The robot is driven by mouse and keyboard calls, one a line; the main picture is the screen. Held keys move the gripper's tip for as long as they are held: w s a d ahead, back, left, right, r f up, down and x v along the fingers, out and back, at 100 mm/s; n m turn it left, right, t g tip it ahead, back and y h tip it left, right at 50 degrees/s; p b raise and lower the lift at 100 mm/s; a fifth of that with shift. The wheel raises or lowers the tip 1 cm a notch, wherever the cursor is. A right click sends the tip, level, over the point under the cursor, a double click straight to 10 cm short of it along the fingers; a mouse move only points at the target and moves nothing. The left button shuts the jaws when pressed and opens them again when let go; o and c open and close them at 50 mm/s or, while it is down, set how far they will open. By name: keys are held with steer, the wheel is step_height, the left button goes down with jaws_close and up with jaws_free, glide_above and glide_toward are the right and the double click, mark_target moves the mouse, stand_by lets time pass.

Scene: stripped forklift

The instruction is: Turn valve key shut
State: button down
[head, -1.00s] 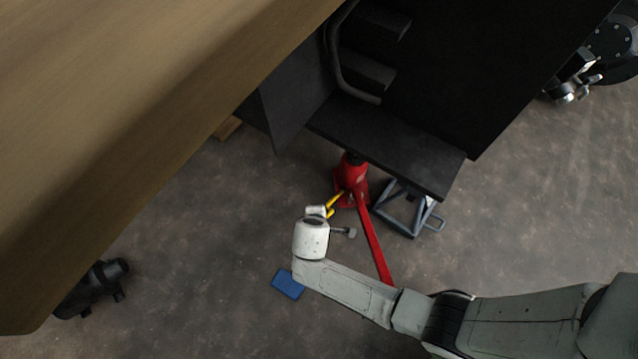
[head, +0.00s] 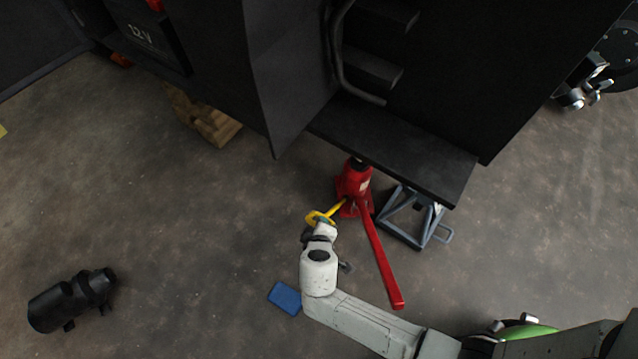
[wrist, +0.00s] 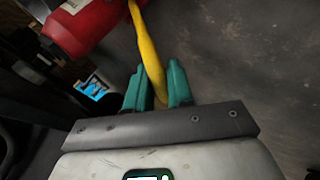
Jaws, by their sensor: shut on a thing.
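The yellow valve key (head: 320,216) sticks out low from the red bottle jack (head: 354,180), which stands under the forklift's black step. In the wrist view the yellow key (wrist: 148,50) runs from the red jack body (wrist: 85,22) down between my two green fingertips. My gripper (wrist: 158,88) is shut on the key. In the head view my gripper (head: 322,228) is at the key's outer end, partly hidden by my wrist. Where the key meets the jack is small and hard to make out.
The red jack handle (head: 381,255) slants down to the right of my gripper. A grey jack stand (head: 411,218) is right of the jack. The black forklift step (head: 400,150) overhangs both. A blue block (head: 285,297) and a black cylinder part (head: 70,300) lie on the floor.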

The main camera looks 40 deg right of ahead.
steer(key=shift+w+a, duration=0.1)
steer(key=shift+a, duration=0.05)
steer(key=c, duration=1.4)
jaws_free()
steer(key=o, duration=0.3)
steer(key=p+v, duration=0.5)
steer(key=v, duration=0.6)
steer(key=shift+p, duration=0.3)
